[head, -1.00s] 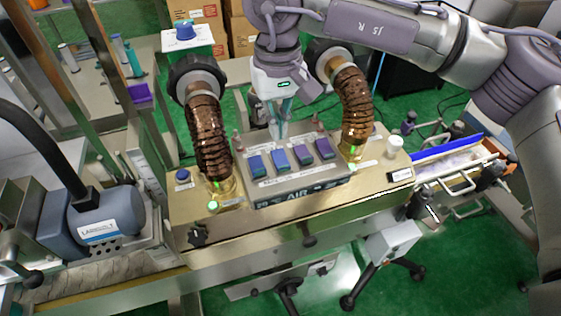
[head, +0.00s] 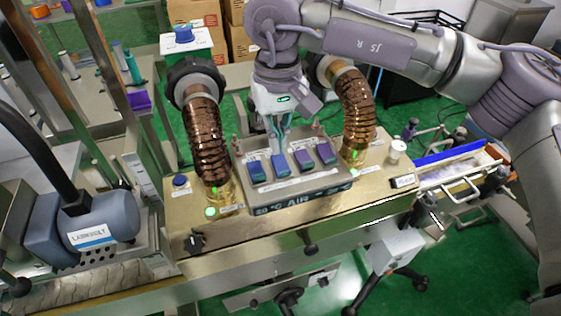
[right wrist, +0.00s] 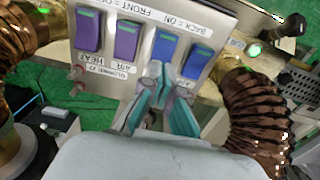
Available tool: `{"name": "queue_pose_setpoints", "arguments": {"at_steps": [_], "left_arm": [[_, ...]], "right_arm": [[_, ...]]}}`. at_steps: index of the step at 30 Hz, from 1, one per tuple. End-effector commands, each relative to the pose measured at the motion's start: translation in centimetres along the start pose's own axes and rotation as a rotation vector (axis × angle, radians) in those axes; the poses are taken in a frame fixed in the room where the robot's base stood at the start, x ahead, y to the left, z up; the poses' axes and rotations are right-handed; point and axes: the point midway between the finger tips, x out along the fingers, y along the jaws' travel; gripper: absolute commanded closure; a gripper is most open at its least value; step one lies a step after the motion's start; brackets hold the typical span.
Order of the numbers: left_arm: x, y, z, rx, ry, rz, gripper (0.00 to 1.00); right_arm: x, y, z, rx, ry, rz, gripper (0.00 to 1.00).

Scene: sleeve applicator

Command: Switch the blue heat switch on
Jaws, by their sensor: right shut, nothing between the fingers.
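The switch box (head: 290,188) carries two blue rocker switches at left and two purple ones at right in the head view. My right gripper (head: 279,150) is shut and empty, pointing down at the back end of the inner blue switch (head: 281,167). In the right wrist view its fingertips (right wrist: 157,72) are at or just above the near end of that inner blue switch (right wrist: 165,46); contact is unclear. They cover that switch's label. The outer blue switch (right wrist: 198,62) is beside it. The left purple switch (right wrist: 88,30) is labelled HEAT. My left gripper is out of view.
Brown ribbed hoses stand left (head: 205,140) and right (head: 357,105) of the switch box. A blue button (head: 180,182) and a white knob (head: 397,150) sit on the brass-coloured housing (head: 345,208). A labelled blue-grey machine (head: 95,220) is at left.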

Motion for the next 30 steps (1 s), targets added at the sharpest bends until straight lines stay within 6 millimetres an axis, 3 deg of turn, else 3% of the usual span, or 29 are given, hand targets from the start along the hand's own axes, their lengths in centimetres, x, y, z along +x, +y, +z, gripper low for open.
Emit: {"name": "queue_pose_setpoints", "arguments": {"at_steps": [30], "left_arm": [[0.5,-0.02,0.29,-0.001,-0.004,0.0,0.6]], "right_arm": [[0.59,-0.01,0.01,0.0,0.0,0.0,1.0]]}}
